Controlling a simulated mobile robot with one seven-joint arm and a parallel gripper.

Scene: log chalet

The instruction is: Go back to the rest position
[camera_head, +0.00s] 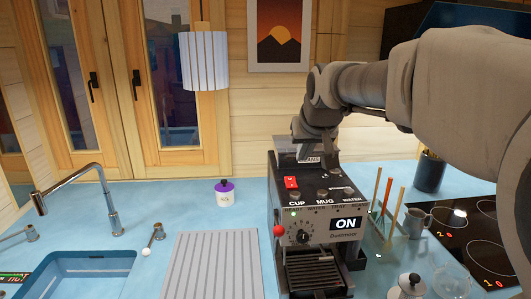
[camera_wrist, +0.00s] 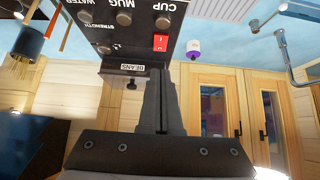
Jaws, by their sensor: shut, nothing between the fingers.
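My gripper (camera_head: 318,142) is above the back of the coffee machine (camera_head: 310,238), near its top hopper labelled BEANS (camera_head: 308,160). In the wrist view, which is upside down, the gripper's fingers (camera_wrist: 160,80) are together with nothing between them. The BEANS label (camera_wrist: 132,67) is beside the fingers there. My arm comes in from the right side of the head view. The machine's panel shows a lit red switch (camera_head: 291,182), CUP, MUG and WATER knobs, and a sign reading ON. I cannot tell whether the fingertips touch the machine.
A sink (camera_head: 75,275) and tap (camera_head: 108,205) are at left. A mug (camera_head: 415,222), a lidded pot (camera_head: 408,287) and a cooktop (camera_head: 470,235) are at right. A striped lamp (camera_head: 204,60) hangs above.

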